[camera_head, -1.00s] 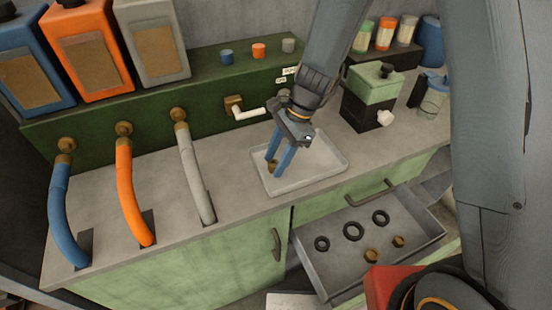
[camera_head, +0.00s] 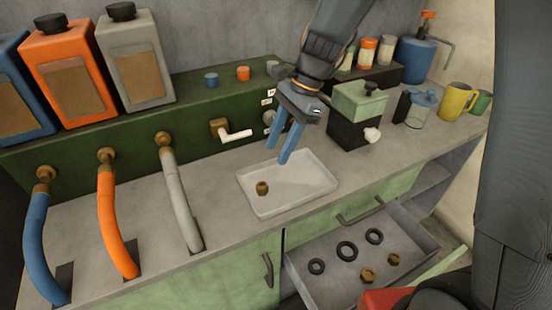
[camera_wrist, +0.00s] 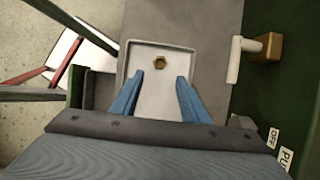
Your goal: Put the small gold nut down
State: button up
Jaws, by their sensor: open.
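The small gold nut (camera_head: 262,188) lies in the left part of the shallow white tray (camera_head: 318,187) on the counter. In the wrist view the nut (camera_wrist: 160,63) sits near the far end of the tray (camera_wrist: 150,104), beyond the fingertips. My gripper (camera_head: 277,157) has blue fingers and is open and empty, above the tray's back part. In the wrist view the fingers (camera_wrist: 160,76) are spread apart with nothing between them.
An open drawer (camera_head: 330,292) below the counter holds black rings (camera_head: 346,251) and two gold nuts (camera_head: 367,274). A white lever (camera_head: 236,136) sticks out behind the tray. A green and black box (camera_head: 358,116) stands right of my gripper. Hoses (camera_head: 118,225) run down at left.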

jog(key=s+d+n+t+h, duration=0.1)
jog(key=s+d+n+h, duration=0.1)
jog(key=s+d+n, duration=0.3)
jog(key=s+d+f+n+t+h, duration=0.1)
jog(key=s+d+n, duration=0.5)
jog(key=d, duration=0.7)
jog(key=shift+s+f+n+t+h, duration=0.25)
jog(key=shift+n+t+h, duration=0.25)
jog(key=shift+n, duration=0.5)
